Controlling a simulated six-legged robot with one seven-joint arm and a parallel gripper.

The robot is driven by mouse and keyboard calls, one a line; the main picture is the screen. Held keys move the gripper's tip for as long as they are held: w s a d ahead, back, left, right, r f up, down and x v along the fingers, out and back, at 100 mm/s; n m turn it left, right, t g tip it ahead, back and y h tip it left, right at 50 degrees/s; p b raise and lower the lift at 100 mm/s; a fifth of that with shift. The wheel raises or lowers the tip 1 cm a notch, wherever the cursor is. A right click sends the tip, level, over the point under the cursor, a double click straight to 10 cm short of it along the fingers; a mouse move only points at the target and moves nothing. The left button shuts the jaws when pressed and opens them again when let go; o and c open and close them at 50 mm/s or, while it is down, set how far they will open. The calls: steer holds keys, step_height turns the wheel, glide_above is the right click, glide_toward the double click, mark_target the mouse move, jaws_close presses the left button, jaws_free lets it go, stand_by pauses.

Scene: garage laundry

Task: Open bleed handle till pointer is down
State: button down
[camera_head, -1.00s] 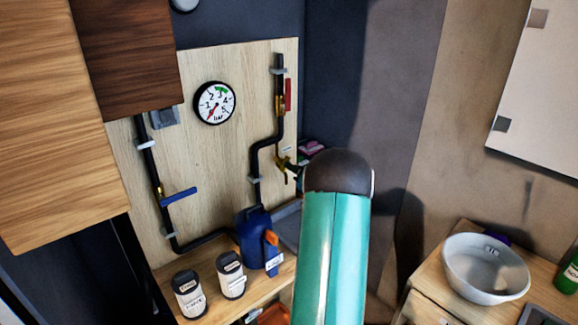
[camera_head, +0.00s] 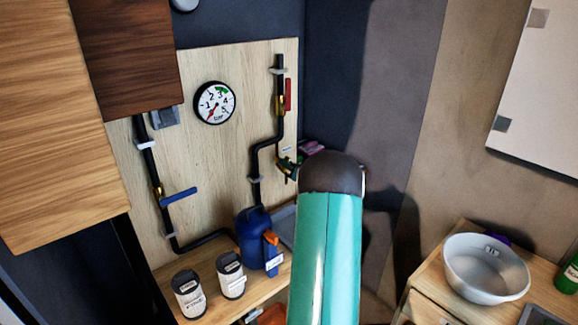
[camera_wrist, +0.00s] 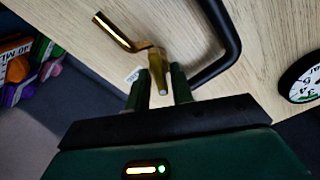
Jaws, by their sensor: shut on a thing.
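The brass bleed handle (camera_wrist: 158,60) is a cranked piece beside a black pipe in the wrist view. One arm of it reaches to the upper left, and a short grey-tipped end points toward my gripper. My gripper (camera_wrist: 161,91) has its green fingers on either side of this end, shut on it. In the head view my gripper (camera_head: 287,167) is small and partly hidden behind my teal arm at the lower right pipe. The round gauge (camera_head: 215,103) has a red pointer slanting to the lower left. Part of the gauge (camera_wrist: 302,82) also shows in the wrist view.
A blue lever (camera_head: 179,197) is on the left pipe and a red lever (camera_head: 288,94) on the right pipe. A blue jug (camera_head: 252,238) and two labelled canisters stand on the shelf below. A white bowl (camera_head: 485,268) sits on the right cabinet.

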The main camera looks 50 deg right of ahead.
steer(key=n, duration=0.3)
steer(key=shift+a+n, duration=0.1)
steer(key=shift+n, duration=0.3)
steer(key=c, duration=1.5)
jaws_free()
steer(key=v, duration=1.3)
steer(key=shift+s, duration=0.35)
steer(key=shift+r, duration=0.1)
